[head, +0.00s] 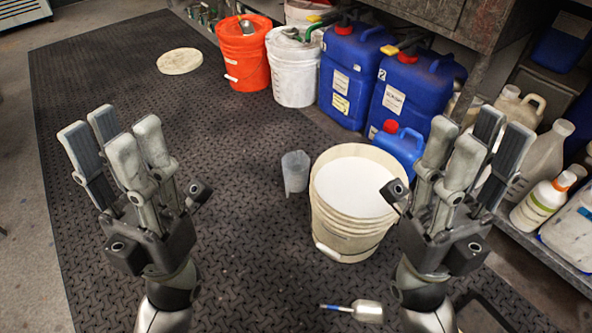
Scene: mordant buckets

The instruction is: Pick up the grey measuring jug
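The grey measuring jug (295,173) is a small, translucent grey vessel standing upright on the black mat. It is just left of the cream bucket of white material (352,190), close to its rim in the picture; whether they touch I cannot tell. My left gripper (112,132) is raised at the left, pointing up the picture, its fingers apart with nothing between them. It is well left of the jug. My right gripper (478,142) is raised at the right, also open and empty, beyond the bucket from the jug. No gripper touches the jug.
A metal scoop (366,311) lies in front of the bucket. An orange bucket (243,55), a white bucket (293,70) and blue canisters (347,75) stand behind. Bottles crowd the right shelf (540,250). A round lid (179,61) lies far left. The mat (235,215) left of the jug is clear.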

